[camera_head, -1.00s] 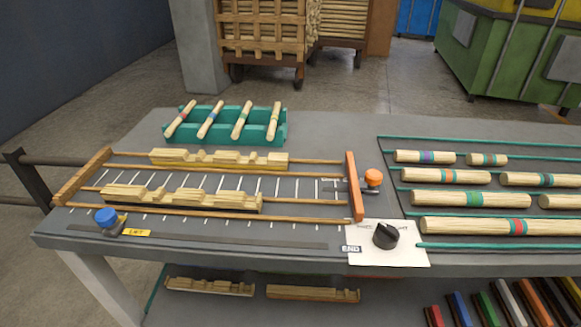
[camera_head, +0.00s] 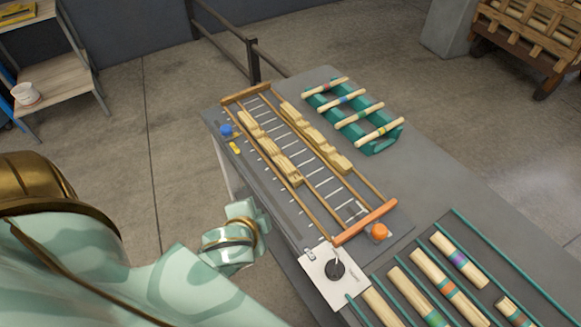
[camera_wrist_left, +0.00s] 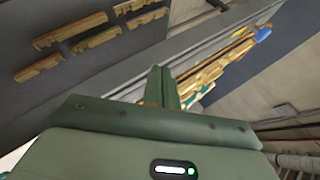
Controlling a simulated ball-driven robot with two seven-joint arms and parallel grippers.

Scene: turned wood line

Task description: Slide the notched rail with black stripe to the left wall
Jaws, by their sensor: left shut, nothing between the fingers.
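Two pale notched wooden rails lie lengthwise on the slatted track in the head view. The near rail (camera_head: 268,147) is closer to the left end, and the far rail (camera_head: 312,135) lies parallel behind it. I cannot make out a black stripe on either. The left wall (camera_head: 246,94) is a brown wooden end piece; a gap separates it from both rails. My left gripper (camera_head: 250,210) is shut and empty, off the table's near edge and apart from the rails. In the left wrist view its fingers (camera_wrist_left: 161,84) are together, with rails partly hidden behind them. My right gripper is not in view.
A blue knob (camera_head: 226,130) stands near the track's left end. An orange end bar (camera_head: 365,222), an orange knob (camera_head: 379,232) and a black dial (camera_head: 334,268) are at the other end. A green rack (camera_head: 380,146) with striped dowels stands behind. Striped rollers (camera_head: 435,275) lie to the right.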

